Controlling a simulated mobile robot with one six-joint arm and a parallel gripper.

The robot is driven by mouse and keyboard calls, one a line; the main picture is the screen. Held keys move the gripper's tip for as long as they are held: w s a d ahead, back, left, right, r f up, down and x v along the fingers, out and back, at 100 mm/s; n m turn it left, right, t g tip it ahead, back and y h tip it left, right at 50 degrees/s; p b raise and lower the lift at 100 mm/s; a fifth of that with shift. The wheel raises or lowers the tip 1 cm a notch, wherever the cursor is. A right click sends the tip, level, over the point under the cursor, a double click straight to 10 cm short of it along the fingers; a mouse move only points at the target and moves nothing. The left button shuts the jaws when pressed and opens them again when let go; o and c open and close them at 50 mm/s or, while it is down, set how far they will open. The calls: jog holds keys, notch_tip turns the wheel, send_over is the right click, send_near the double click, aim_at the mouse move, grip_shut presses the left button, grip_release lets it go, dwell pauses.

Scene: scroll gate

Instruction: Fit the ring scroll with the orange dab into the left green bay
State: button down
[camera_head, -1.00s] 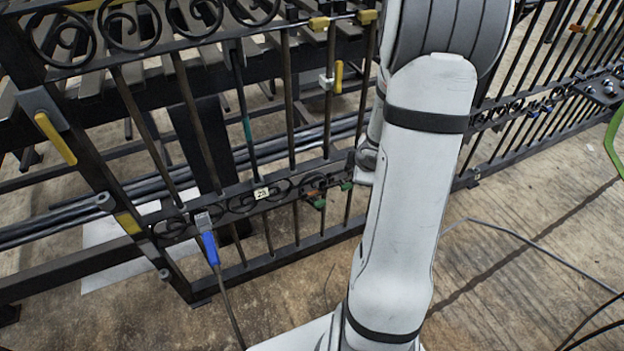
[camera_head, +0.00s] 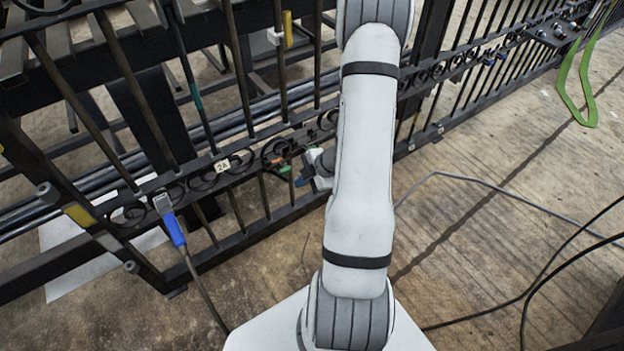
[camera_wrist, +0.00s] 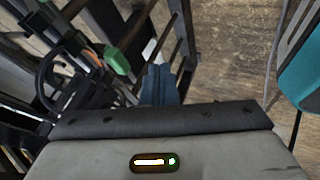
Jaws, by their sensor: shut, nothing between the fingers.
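The gate's scroll band carries a small orange patch (camera_head: 268,161) left of my gripper (camera_head: 303,181) in the head view. I cannot tell clearly which ring scroll bears it. A green piece (camera_head: 285,169), which may belong to a bay, sits just right of the orange. In the wrist view, a green block (camera_wrist: 118,61) and an orange spot (camera_wrist: 92,57) lie left of my fingers (camera_wrist: 160,86), beside dark curled scrolls (camera_wrist: 58,82). My gripper is shut and empty, close to the gate's front. A second green piece is not clear in the head view.
Dark upright bars of the gate (camera_head: 240,70) stand around the band. A blue-handled cable (camera_head: 175,230) hangs at left, and a small pale tag (camera_head: 222,165) sits on the band. Thin cables cross the floor at right, near a green loop (camera_head: 580,95). Bare floor lies in front.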

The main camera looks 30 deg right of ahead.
aim_at(288, 168)
jog(key=shift+w+a, duration=0.15)
jog(key=shift+w, duration=1.95)
jog(key=shift+w+r+p, duration=0.15)
jog(key=shift+w+p, duration=0.95)
jog(key=shift+w, duration=0.55)
